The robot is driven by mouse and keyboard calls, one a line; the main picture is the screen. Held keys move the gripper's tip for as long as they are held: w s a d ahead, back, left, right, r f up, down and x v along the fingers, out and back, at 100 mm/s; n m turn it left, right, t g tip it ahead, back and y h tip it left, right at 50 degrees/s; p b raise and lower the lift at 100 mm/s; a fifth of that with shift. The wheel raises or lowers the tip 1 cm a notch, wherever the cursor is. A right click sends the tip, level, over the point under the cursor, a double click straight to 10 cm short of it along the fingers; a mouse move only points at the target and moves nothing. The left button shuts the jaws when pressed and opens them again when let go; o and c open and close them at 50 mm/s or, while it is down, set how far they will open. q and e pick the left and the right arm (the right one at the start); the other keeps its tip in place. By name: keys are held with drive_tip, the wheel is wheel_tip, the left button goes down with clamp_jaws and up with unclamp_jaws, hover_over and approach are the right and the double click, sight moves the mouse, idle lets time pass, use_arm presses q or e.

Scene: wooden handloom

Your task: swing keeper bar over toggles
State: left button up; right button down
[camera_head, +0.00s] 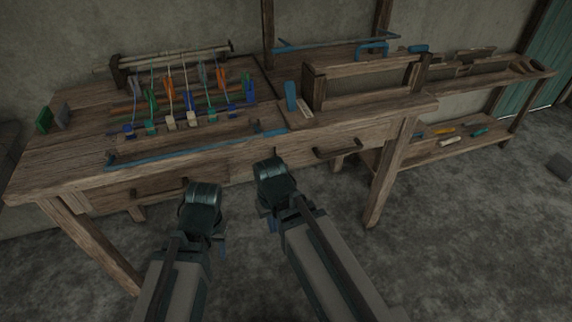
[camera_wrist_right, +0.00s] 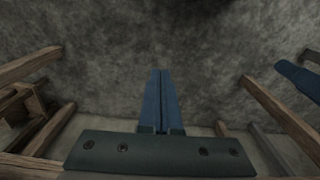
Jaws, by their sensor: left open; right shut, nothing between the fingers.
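A long blue bar (camera_head: 190,150), which looks like the keeper bar, lies along the front edge of the wooden bench, in front of the loom. Behind it, several coloured toggles hang on cords in rows; an orange one (camera_head: 169,87) and a white one (camera_head: 191,117) are among them.
A wooden frame (camera_head: 362,69) stands on the bench to the right, beside an upright blue piece (camera_head: 291,97). Green and grey blocks (camera_head: 44,119) sit at the left end. Drawer handles (camera_head: 338,149) stick out of the bench front. The floor before the bench is clear.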

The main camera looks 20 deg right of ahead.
drive_tip(key=w+a+f+m+y+b, duration=0.15)
drive_tip(key=f+m+y+b, duration=0.3)
drive_tip(key=f+b, duration=0.7)
drive_tip(key=w+a+f+m+y+b, duration=0.1)
drive_tip(key=w+f+m+y+b, duration=0.2)
drive_tip(key=f+m+b, duration=0.6)
drive_tip(key=w+d+r+m+t+y+b, duration=0.1)
drive_tip(key=w+r+m+t+y+b, duration=0.15)
drive_tip(key=r+m+y, duration=0.35)
drive_tip(key=w+d+r+m+t+y+b, duration=0.1)
drive_tip(key=w+d+r+t+y+b, duration=0.2)
drive_tip(key=r, duration=0.5)
drive_tip(key=s+d+r+m+t+y, duration=0.1)
drive_tip(key=s+d+r+m+y, duration=0.1)
drive_tip(key=d+r+m+y, duration=0.5)
drive_tip(key=d+r+y, duration=0.2)
drive_tip(key=d+r, duration=0.3)
drive_tip(key=r, duration=0.2)
drive_tip(key=shift+d+r, duration=0.2)
drive_tip(key=shift+r, duration=0.2)
drive_tip(key=shift+t, duration=0.25)
